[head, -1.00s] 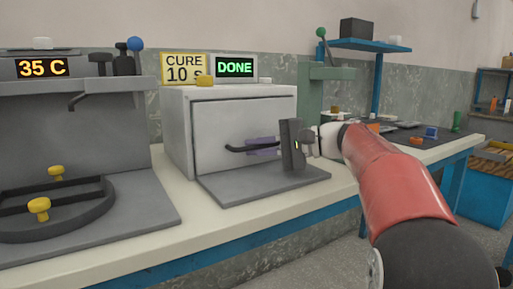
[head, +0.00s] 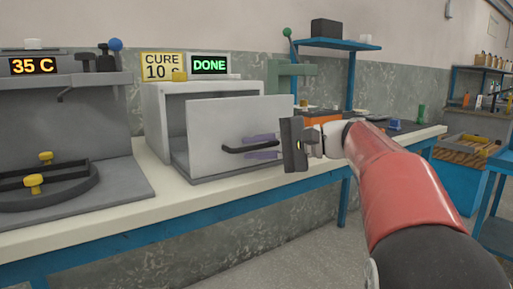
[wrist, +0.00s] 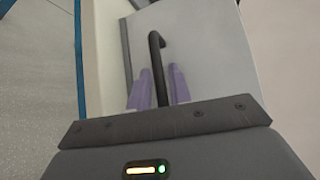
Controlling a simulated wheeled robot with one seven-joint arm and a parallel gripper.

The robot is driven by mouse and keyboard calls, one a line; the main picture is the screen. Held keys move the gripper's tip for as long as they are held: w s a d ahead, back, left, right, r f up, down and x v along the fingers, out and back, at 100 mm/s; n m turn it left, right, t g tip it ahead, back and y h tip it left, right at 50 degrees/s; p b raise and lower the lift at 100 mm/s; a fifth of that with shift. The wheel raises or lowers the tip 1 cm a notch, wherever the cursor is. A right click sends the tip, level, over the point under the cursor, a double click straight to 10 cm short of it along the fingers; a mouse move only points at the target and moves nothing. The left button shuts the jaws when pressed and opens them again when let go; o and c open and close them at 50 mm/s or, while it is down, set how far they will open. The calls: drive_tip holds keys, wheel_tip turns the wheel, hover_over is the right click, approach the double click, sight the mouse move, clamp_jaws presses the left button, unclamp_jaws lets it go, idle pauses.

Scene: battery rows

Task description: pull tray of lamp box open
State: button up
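The lamp box (head: 203,88) is a pale grey box on the bench in the head view. Its tray front (head: 225,122) stands out from the box, with the dark opening showing behind it on the left. The tray's black bar handle (head: 245,148) is on that front and also shows in the wrist view (wrist: 156,45). My gripper (head: 262,146) comes from the right, its purple fingers on either side of the bar.
A green DONE display (head: 209,66), a yellow CURE sign (head: 162,66) and a yellow knob are on top of the box. A grey station (head: 100,200) with yellow knobs stands to the left. A blue shelf (head: 345,44) stands behind right. Open floor lies before the bench.

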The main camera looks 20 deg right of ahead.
drive_tip(key=p+v, duration=0.1)
drive_tip(key=v, duration=0.6)
drive_tip(key=shift+s+d, duration=0.2)
drive_tip(key=shift+d, duration=0.15)
drive_tip(key=s+a+f+n+g+h+p, duration=0.1)
drive_tip(key=s+a+f+g+h+p, duration=0.25)
drive_tip(key=s+a+f+h, duration=0.55)
drive_tip(key=s+f+n+t+h+p, duration=0.2)
drive_tip(key=s+f+n+h+p, duration=0.2)
drive_tip(key=s+f, duration=0.7)
drive_tip(key=shift+s+d+f+n+h, duration=0.25)
drive_tip(key=shift+s+d+n+h, duration=0.2)
drive_tip(key=shift+s+n+h, duration=0.45)
